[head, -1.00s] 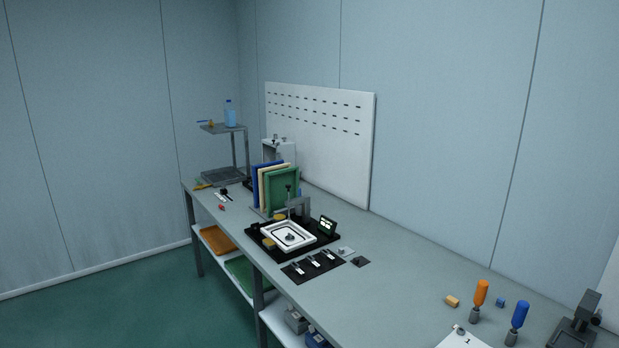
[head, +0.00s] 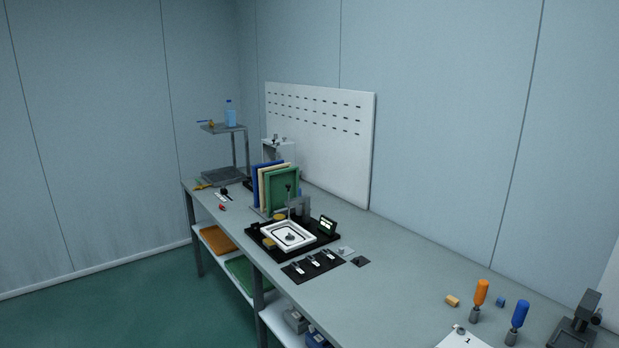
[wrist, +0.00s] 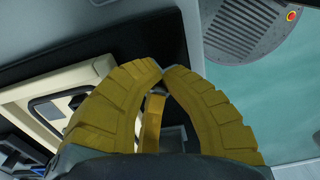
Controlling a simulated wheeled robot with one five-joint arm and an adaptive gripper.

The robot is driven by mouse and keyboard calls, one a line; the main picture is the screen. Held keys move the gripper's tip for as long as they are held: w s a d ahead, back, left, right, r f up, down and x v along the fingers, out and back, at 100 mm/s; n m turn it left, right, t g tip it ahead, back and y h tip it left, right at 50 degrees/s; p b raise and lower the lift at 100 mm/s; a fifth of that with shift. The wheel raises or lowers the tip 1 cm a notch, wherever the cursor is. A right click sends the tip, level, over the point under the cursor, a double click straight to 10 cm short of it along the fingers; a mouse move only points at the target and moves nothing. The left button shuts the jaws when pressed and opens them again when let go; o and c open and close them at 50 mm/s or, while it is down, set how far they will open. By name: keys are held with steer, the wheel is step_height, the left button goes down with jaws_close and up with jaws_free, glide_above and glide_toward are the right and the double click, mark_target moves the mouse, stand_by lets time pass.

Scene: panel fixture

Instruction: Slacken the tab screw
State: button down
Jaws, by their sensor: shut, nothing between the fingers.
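My gripper (wrist: 162,72) shows only in the wrist view. Its two yellow ribbed fingers meet at their tips, with nothing held between them. Past them lies the pale frame (wrist: 98,68) of the panel fixture, with a dark-edged inset, on a black base (wrist: 143,33). A yellow strip shows in the gap between the fingers; I cannot tell what it belongs to. In the head view the white frame (head: 304,242) sits on its black base (head: 330,238), with a small grey knob (head: 290,237) in its middle. I cannot make out the tab screw for certain.
Upright blue, cream and green panels (head: 284,190) stand behind the fixture. A small display (head: 327,226) is at its right. A black mat (head: 298,277) with several small parts lies in front. Orange (head: 481,293) and blue (head: 520,314) handled tools stand far right; bench between is mostly clear.

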steer(key=shift+w+d+b, duration=0.45)
steer(key=shift+d+b, duration=0.2)
steer(key=shift+b, duration=0.45)
stand_by(0.5)
steer(key=shift+s+d+r, duration=0.1)
steer(key=shift+s+d, duration=0.1)
steer(key=shift+d+r+p, duration=0.15)
steer(key=shift+r+p, duration=0.4)
steer(key=shift+r, duration=0.25)
steer(key=shift+s+r+p, duration=0.1)
steer(key=shift+r+p, duration=1.25)
steer(key=shift+r, duration=0.8)
steer(key=c, duration=1.9)
jaws_free()
